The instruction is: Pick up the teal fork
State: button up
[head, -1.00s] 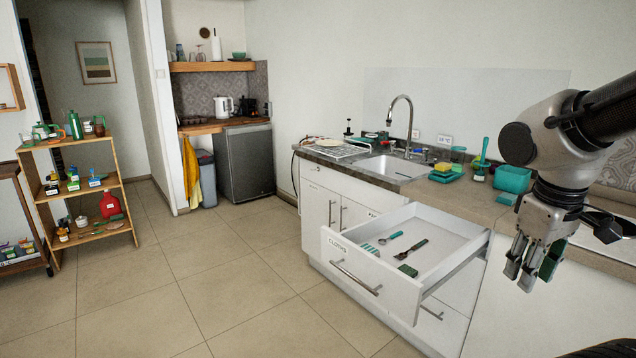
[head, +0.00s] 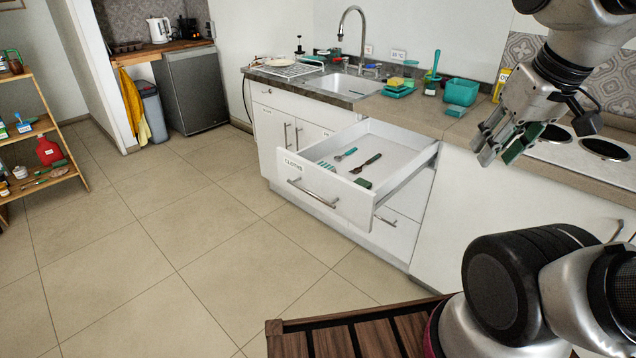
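The open white drawer (head: 300,196) below the counter holds several small items. A slim teal utensil (head: 346,154) lies in it, and it looks like the teal fork, though its tines are too small to make out. A dark brownish utensil (head: 367,162) lies to its right, and a teal striped piece (head: 326,166) to its left. A dark green block (head: 363,184) lies near the drawer's front right. My gripper (head: 500,148) is raised over the counter, right of the drawer and well apart from it. A dark green piece shows at its fingers; I cannot tell whether it is held.
The counter (head: 420,115) carries a sink, a teal bin (head: 461,91) and a sponge stack (head: 398,87). A hob (head: 605,150) is at the right. A shelf rack (head: 45,125) stands at the far left. The tiled floor before the drawer is clear.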

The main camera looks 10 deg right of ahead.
aim_at(358, 170)
jog(key=i+l+u, duration=0.1)
jog(key=i, duration=0.4)
jog(key=i+l, duration=0.2)
jog(key=i, duration=0.25)
jog(key=j+u, duration=0.05)
